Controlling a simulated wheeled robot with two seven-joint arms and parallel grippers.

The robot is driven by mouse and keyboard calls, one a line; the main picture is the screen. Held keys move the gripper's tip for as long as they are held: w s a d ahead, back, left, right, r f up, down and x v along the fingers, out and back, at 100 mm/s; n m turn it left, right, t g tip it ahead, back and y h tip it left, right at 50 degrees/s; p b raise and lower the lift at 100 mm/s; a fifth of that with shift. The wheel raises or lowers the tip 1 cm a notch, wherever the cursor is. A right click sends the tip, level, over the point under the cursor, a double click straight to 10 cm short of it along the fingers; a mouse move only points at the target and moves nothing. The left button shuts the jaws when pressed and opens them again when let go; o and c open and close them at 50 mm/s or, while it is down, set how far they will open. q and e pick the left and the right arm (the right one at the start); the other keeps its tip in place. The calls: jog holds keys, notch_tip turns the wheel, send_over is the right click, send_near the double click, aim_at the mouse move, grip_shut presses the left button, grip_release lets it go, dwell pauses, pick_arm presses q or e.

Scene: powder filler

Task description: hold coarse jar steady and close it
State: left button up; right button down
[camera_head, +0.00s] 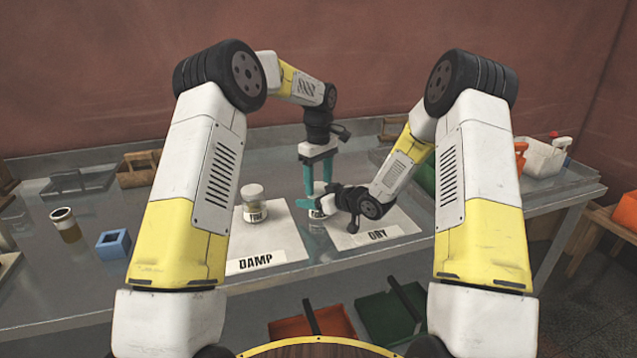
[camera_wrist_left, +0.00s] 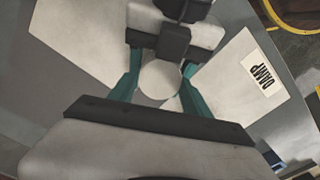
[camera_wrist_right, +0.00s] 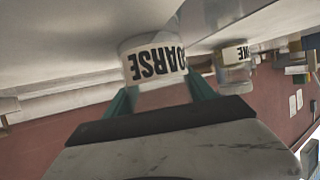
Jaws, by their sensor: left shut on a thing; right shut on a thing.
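The coarse jar (camera_head: 317,213) stands upright near the middle of the table, mostly hidden in the head view by my grippers. Its COARSE label shows upside down in the right wrist view (camera_wrist_right: 153,62). My right gripper (camera_head: 318,201) comes in low from the right and is shut on the jar's body, with teal fingers on both sides. My left gripper (camera_head: 319,180) points straight down from above and is shut on the round white lid (camera_wrist_left: 160,80), at the top of the jar. Whether the lid is fully seated cannot be told.
The fine jar (camera_head: 253,203) stands left of the coarse jar on the DAMP mat (camera_head: 275,240). The DRY mat (camera_head: 395,222) lies to the right. A white caddy (camera_head: 541,158) stands far right.

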pick_arm(q)
jog(key=m, duration=0.6)
jog(key=o, duration=1.5)
jog(key=shift+o, duration=0.2)
jog(key=shift+r, duration=0.1)
notch_tip(320, 180, up, 4)
jog(key=shift+r, duration=0.15)
jog(key=shift+c, duration=0.4)
notch_tip(320, 180, up, 3)
jog(key=n, duration=0.5)
jog(key=shift+r, duration=0.2)
